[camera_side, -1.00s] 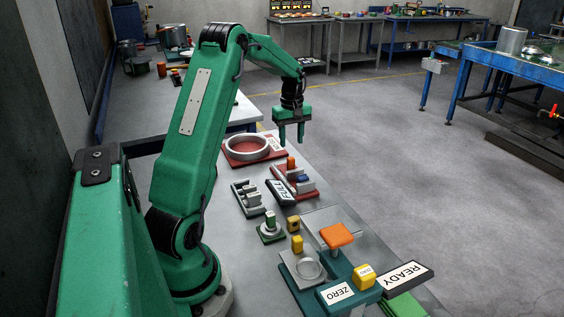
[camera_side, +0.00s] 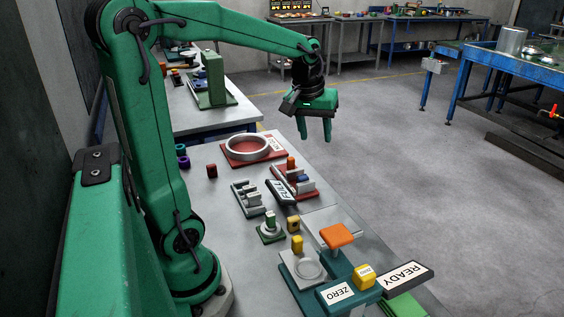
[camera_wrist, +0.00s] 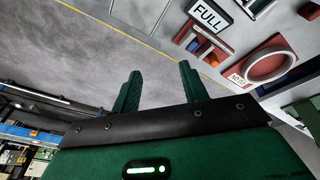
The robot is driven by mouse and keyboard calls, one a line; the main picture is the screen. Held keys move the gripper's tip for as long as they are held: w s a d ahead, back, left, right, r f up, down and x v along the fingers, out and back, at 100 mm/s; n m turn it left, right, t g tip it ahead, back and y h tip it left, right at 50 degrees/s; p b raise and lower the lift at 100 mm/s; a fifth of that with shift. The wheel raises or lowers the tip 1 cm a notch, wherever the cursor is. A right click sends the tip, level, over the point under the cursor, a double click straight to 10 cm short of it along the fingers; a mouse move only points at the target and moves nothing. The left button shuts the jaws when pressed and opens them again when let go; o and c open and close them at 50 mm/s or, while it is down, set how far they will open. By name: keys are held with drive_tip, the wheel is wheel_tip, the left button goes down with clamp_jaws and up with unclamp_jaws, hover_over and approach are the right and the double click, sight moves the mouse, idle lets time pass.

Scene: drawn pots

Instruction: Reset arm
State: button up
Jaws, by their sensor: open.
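My gripper (camera_side: 314,135) is open and empty in the side view, raised in the air beyond the far right edge of the workbench (camera_side: 205,215), with its fingers pointing down. In the wrist view the two green fingers (camera_wrist: 158,85) stand apart with only grey floor between them. My green arm rises at the left of the side view and reaches over to the right. Nothing touches the gripper.
The bench holds a red tray with a grey ring (camera_side: 247,160), a "FULL" sign (camera_side: 281,193), a grey rack (camera_side: 247,204), an orange block (camera_side: 337,236), a "ZERO" block (camera_side: 336,295) and a "READY" sign (camera_side: 405,274). Open floor lies to the right.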

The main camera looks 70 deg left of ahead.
drive_tip(key=s+d+m+t+h, duration=0.1)
drive_tip(key=s+d+m+t, duration=0.2)
drive_tip(key=s+d+m, duration=0.5)
drive_tip(key=shift+s+d+m, duration=0.4)
drive_tip(key=shift+s+d, duration=1.95)
drive_tip(key=shift+d, duration=0.1)
drive_tip(key=shift+o, duration=0.5)
